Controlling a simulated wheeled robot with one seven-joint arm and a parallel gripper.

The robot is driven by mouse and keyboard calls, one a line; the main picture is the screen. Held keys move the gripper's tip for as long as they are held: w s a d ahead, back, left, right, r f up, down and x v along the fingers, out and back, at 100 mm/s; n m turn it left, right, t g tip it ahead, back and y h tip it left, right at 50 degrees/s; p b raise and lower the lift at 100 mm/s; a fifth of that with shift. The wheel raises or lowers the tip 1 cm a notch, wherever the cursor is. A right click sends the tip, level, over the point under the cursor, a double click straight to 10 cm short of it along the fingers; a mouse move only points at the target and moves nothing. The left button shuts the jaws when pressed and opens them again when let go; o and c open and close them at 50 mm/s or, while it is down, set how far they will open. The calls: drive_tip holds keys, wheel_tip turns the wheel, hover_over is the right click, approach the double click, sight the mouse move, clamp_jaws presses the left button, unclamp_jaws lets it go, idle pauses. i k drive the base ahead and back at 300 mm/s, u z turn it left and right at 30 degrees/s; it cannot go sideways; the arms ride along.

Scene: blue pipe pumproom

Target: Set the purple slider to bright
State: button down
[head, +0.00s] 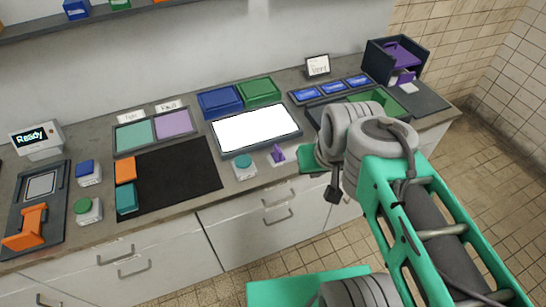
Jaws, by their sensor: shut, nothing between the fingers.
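My gripper (332,192) shows as a small dark end piece, shut and empty, to the right of the slider and in front of the counter edge. It appears apart from the slider. My grey and green arm hides part of the counter's right side.
A teal round button (243,165) stands just left of the slider. A black mat (175,178) with orange and teal blocks lies further left. Blue and green trays (220,101) sit behind the panel. A green tray (397,103) and purple-and-black holder (398,58) are at right.

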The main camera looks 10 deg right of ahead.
sight(278, 156)
drive_tip(key=u, duration=1.25)
drive_tip(key=k, duration=0.15)
drive_tip(key=u, duration=0.7)
drive_tip(key=i, duration=0.55)
drive_tip(key=u, duration=0.05)
